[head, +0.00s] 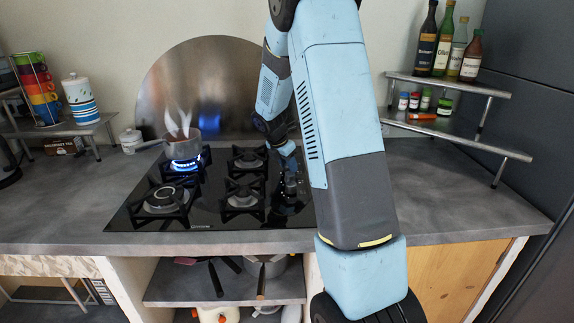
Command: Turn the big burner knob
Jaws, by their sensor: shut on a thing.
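The black glass hob (215,212) is set in the grey counter. A column of small dark knobs (290,187) runs along its right side. My gripper (289,166) points down at the far end of this column, shut on a knob there; the dark fingers and dark knobs blend, so the grip itself is hard to make out. The big burner (165,198) is at the front left of the hob and shows no flame. The back left burner (184,165) burns blue under a small steaming pot (183,146).
My arm hides part of the counter right of the hob. A two-tier rack (455,133) with bottles and spice jars stands at right. Mugs (37,88) and a striped canister (80,100) stand at left. A round metal splash plate (205,75) stands behind the hob.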

